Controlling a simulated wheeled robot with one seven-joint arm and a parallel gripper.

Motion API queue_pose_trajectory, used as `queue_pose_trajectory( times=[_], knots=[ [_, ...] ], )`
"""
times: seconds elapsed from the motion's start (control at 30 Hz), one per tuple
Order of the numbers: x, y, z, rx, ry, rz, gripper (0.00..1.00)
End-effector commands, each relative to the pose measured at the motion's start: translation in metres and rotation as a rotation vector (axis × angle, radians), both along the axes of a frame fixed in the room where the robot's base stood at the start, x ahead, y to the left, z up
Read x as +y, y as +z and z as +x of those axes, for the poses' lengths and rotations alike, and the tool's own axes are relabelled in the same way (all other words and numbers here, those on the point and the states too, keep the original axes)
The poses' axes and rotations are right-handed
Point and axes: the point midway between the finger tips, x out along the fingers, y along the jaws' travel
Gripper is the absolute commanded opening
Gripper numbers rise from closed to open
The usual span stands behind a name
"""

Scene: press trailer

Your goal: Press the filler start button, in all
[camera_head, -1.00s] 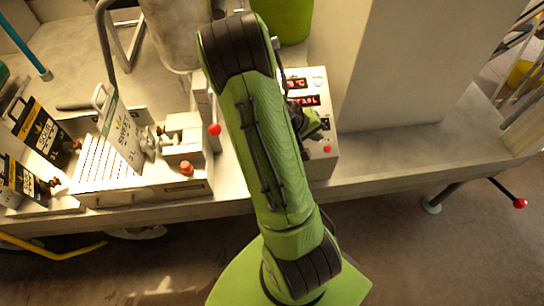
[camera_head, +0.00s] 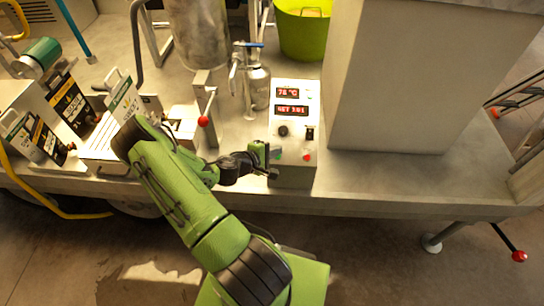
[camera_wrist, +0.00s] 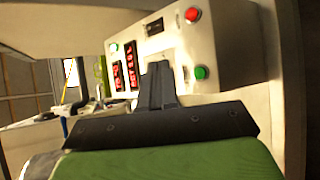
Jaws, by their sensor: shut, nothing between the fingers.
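A pale control box (camera_head: 303,172) stands on the bench with two red-lit displays, a dark knob (camera_head: 283,131) and a switch. Near its front edge are a red button (camera_head: 307,155) and a green button (camera_head: 277,151). In the wrist view the green button (camera_wrist: 201,72) is right of my fingers and the red button (camera_wrist: 193,15) is at the top. No button label is legible. My gripper (camera_head: 272,170) is at the box's front left corner, close to the green button; the wrist view shows its fingers (camera_wrist: 157,75) closed together, apart from the green button.
A metal bottle (camera_head: 259,88) stands left of the box below a blue-handled tap. A red-knobbed lever (camera_head: 203,121) rises left of my gripper. A large grey block (camera_head: 390,85) stands right of the box. Several printed packs are on the left.

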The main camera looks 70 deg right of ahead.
Motion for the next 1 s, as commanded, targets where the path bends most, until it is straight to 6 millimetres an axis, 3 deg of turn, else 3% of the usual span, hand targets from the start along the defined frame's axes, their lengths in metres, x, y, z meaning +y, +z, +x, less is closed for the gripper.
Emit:
queue_pose_trajectory(
  times=[0.23, 0.7, 1.0],
  knots=[
    [-0.004, -0.010, 0.001, -0.001, -0.001, 0.000, 0.00],
    [-0.034, -0.072, 0.008, -0.003, -0.001, 0.000, 0.00],
    [-0.040, -0.079, 0.009, -0.002, -0.001, 0.001, 0.00]
  ],
)
